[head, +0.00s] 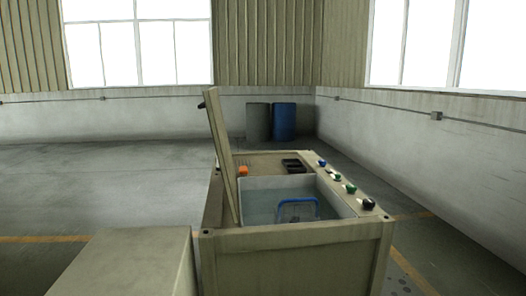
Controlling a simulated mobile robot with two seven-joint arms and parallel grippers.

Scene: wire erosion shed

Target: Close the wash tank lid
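The wash tank (297,240) is a beige box with a light inner basin (272,199) that looks filled with bluish water. A blue looped handle (298,202) stands in the basin. The beige lid (222,150) stands open, nearly upright and leaning slightly left, along the left side of the basin. A dark handle (203,104) shows near the lid's top edge. Neither of my grippers is in the head view.
Several coloured knobs (350,188) line the tank's right rim. An orange item (243,170) and a black tray (293,166) sit behind the basin. A beige block (135,262) stands front left. Grey and blue barrels (284,122) stand by the back wall. The left floor is clear.

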